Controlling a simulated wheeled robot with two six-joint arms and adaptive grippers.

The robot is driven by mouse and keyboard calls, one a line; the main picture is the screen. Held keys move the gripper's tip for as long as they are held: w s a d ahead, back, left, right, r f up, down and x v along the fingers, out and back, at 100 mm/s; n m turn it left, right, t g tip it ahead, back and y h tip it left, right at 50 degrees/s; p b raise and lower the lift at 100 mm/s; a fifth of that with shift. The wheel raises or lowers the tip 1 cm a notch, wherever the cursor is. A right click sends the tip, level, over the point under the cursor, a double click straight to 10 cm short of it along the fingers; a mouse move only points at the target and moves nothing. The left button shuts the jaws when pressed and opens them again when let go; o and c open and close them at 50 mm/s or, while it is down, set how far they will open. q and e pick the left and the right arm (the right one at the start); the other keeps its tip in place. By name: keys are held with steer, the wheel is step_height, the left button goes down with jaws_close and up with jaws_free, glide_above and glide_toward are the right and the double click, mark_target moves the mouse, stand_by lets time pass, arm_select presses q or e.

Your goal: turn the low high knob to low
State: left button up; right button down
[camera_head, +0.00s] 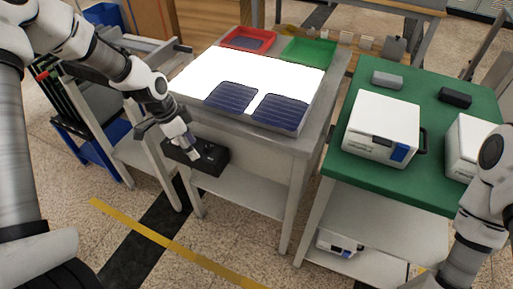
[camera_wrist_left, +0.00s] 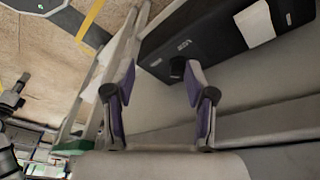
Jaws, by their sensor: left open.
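A black control box (camera_head: 212,160) is fixed under the front edge of the light table. In the left wrist view the box (camera_wrist_left: 222,36) crosses the upper right and carries a white label and small white markings. A short black knob (camera_wrist_left: 177,68) sticks out from it, between the fingertips but close to the right-hand one. My left gripper (camera_head: 189,150) is at the front of the box; its open purple-grey fingers also show in the left wrist view (camera_wrist_left: 158,76). I cannot tell whether a finger touches the knob, nor read its setting. My right gripper is out of view.
The light table (camera_head: 190,72) holds two dark panels (camera_head: 231,97), a red tray (camera_head: 226,42) and a green tray (camera_head: 333,54). A green-topped table (camera_head: 437,88) with white devices (camera_head: 384,118) stands at right. Open floor lies in front.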

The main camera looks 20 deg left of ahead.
mark_target(205, 145)
arm_select(q)
steer(key=shift+w+d+r+t, duration=0.15)
steer(key=shift+w+r+t, duration=0.35)
steer(key=shift+w+r, duration=0.6)
steer(key=shift+w+a+r+b, duration=0.15)
steer(key=shift+a+r+b, duration=0.15)
steer(key=shift+r, duration=0.25)
steer(key=shift+a+t+h, duration=0.3)
steer(key=shift+a, duration=0.05)
steer(key=b+x, duration=0.2)
steer(key=x, duration=0.4)
steer(key=shift+d+f+b, duration=0.2)
steer(key=shift+f+b, duration=0.05)
steer(key=shift+b, duration=0.15)
steer(key=shift+f, duration=0.45)
steer(key=shift+w+d, duration=0.1)
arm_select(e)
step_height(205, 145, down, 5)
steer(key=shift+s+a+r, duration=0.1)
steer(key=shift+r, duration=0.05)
arm_select(q)
steer(key=shift+r, duration=0.1)
jaws_close()
